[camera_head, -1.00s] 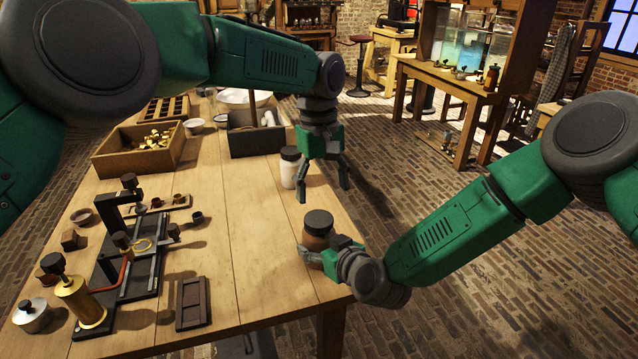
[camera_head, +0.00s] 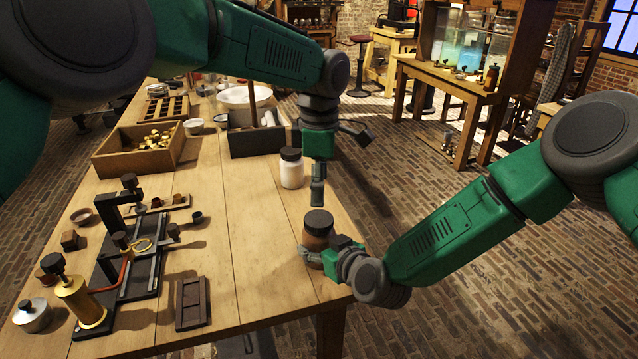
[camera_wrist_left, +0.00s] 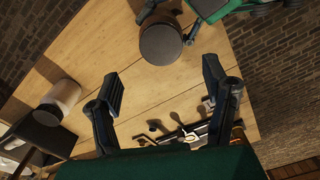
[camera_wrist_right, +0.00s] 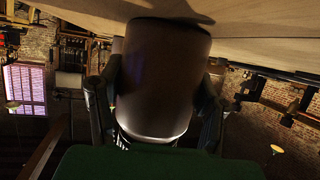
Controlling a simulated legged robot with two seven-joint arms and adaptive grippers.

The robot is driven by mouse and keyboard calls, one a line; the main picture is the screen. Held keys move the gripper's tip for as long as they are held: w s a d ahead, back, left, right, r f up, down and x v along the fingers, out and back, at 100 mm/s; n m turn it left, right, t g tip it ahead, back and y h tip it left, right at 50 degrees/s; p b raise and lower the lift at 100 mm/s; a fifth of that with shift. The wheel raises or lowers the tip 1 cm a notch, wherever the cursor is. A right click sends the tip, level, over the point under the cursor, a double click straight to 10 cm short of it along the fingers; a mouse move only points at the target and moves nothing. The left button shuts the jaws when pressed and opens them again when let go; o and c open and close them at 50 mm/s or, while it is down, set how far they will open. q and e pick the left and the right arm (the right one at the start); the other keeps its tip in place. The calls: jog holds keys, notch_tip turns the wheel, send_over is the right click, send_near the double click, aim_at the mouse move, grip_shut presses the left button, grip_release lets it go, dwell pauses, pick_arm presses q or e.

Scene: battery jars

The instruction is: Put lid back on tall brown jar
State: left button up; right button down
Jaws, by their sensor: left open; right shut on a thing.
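The brown jar (camera_head: 317,241) stands near the table's right edge with a dark round lid (camera_head: 318,222) on its top. Whether the lid is fully seated I cannot tell. My right gripper (camera_head: 327,253) is shut around the jar's body, which fills the middle of the right wrist view (camera_wrist_right: 160,75). My left gripper (camera_head: 340,164) is open and empty, above and behind the jar. In the left wrist view the lid (camera_wrist_left: 160,43) shows as a dark disc beyond the open fingers (camera_wrist_left: 165,85), apart from them.
A white jar with a dark lid (camera_head: 291,168) stands just left of my left gripper. A dark box (camera_head: 255,140) and a wooden tray of brass pieces (camera_head: 140,150) stand farther back. A press-like rig (camera_head: 130,250) and a small dark tray (camera_head: 192,303) are at left.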

aim_at(319, 218)
pick_arm(q)
jog(key=shift+f, duration=4)
